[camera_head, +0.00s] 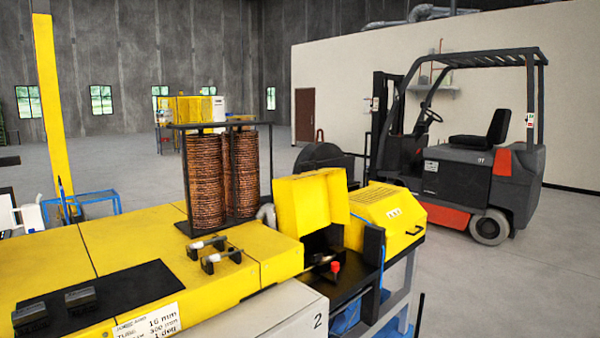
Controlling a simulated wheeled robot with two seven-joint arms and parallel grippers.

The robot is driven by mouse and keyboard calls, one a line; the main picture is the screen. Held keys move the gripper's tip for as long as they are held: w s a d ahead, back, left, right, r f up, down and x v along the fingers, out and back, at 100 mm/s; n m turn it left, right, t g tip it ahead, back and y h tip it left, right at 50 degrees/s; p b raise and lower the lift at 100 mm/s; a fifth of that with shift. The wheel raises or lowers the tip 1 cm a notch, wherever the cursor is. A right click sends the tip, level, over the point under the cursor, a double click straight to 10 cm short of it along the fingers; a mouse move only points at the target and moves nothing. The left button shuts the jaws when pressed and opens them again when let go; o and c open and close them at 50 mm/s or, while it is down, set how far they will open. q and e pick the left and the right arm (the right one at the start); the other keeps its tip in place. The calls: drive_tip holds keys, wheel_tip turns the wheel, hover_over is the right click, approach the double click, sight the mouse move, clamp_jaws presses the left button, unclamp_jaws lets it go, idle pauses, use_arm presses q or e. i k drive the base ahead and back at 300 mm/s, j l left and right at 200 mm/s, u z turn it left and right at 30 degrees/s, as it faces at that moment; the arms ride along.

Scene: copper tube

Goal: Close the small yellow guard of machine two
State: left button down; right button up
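The small yellow guard (302,205) stands raised at the right part of the yellow machine (130,240), whose pale front panel (270,318) carries a "2". Below and to the right of the guard, the dark working area (325,262) lies uncovered, with a red knob (335,267) in it. A yellow vented cover (388,213) sits just right of the guard. Neither of my grippers shows in this view.
Two tall stacks of copper coil (205,180) stand in a dark frame behind the machine. Metal handles (220,258) stick up from its top. A forklift (470,150) is parked at the right on open grey floor (520,275). A yellow post (48,100) rises at the left.

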sight(306, 202)
drive_tip(key=i+l+u, duration=0.1)
drive_tip(key=i+l, duration=0.75)
drive_tip(key=l, duration=0.15)
drive_tip(key=i+l+u, duration=0.15)
drive_tip(key=i+l, duration=0.25)
drive_tip(key=l, duration=0.1)
